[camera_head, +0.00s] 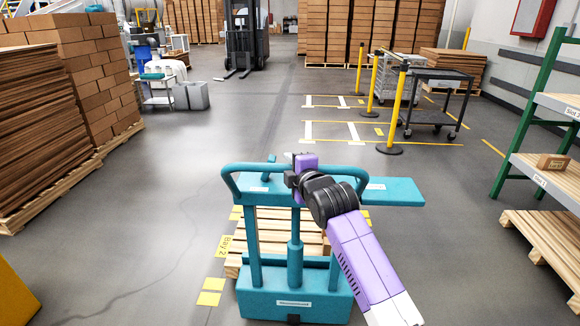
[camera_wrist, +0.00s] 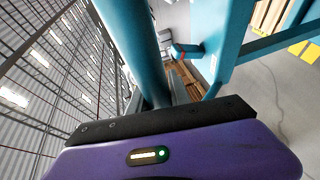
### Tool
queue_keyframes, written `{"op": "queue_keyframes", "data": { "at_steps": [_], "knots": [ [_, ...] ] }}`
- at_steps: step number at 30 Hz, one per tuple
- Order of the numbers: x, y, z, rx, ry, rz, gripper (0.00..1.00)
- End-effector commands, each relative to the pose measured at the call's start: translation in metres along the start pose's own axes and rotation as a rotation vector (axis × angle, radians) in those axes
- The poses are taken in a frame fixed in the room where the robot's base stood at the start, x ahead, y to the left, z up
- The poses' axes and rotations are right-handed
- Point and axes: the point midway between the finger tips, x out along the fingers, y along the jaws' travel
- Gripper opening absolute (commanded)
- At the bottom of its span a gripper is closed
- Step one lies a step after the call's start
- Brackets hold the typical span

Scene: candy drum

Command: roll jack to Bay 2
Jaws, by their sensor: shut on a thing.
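The teal jack (camera_head: 293,305) stands in the near middle of the head view, with a looped handle frame, a central column and a flat top plate to the right. My gripper (camera_head: 303,170) is shut on the jack's upper handle bar; my arm hides part of the handle and column. Teal posts of the jack (camera_wrist: 128,35) fill much of the wrist view, where my fingertips do not show clearly. The yellow Bay 2 label (camera_head: 225,246) lies on the floor just left of the jack. A wooden pallet (camera_head: 275,222) sits behind the jack's uprights.
Yellow floor marks (camera_head: 209,298) line the left side. Stacked boards on a pallet (camera_head: 40,130) stand left, a green-framed shelf (camera_head: 535,110) right. Yellow posts (camera_head: 395,110) and a dark cart (camera_head: 432,105) stand farther back. Open floor lies left of the jack and beyond it.

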Motion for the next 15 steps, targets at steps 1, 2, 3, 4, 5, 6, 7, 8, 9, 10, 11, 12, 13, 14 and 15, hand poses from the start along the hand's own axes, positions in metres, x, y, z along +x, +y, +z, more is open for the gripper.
{"op": "queue_keyframes", "data": {
  "at_steps": [1,2,3,4,5,6,7,8,9,10,11,12,13,14,15],
  "knots": [
    [-0.0007,0.0042,0.0058,0.002,-0.007,0.006,0.00],
    [-0.0007,0.0042,0.0058,0.002,-0.007,0.006,0.00],
    [-0.0007,0.0042,0.0058,0.002,-0.007,0.007,0.27],
    [-0.0007,0.0042,0.0057,0.002,-0.007,0.007,0.33],
    [-0.0007,0.0040,0.0052,0.002,-0.007,0.006,0.39],
    [-0.0006,0.0036,0.0046,0.001,-0.006,0.006,0.45],
    [-0.0005,0.0032,0.0041,0.001,-0.005,0.005,0.45],
    [-0.0005,0.0028,0.0037,0.001,-0.005,0.004,0.45],
    [-0.0004,0.0024,0.0032,0.001,-0.004,0.004,0.45],
    [-0.0004,0.0021,0.0029,0.001,-0.004,0.003,0.45],
    [-0.0004,0.0019,0.0027,0.001,-0.003,0.003,0.45],
    [-0.0003,0.0017,0.0024,0.001,-0.003,0.003,0.45],
    [-0.0003,0.0015,0.0021,0.001,-0.003,0.002,0.45],
    [-0.0003,0.0013,0.0020,0.001,-0.003,0.002,0.45],
    [-0.0007,0.0011,0.0018,0.001,-0.002,0.002,0.45]
  ]
}}
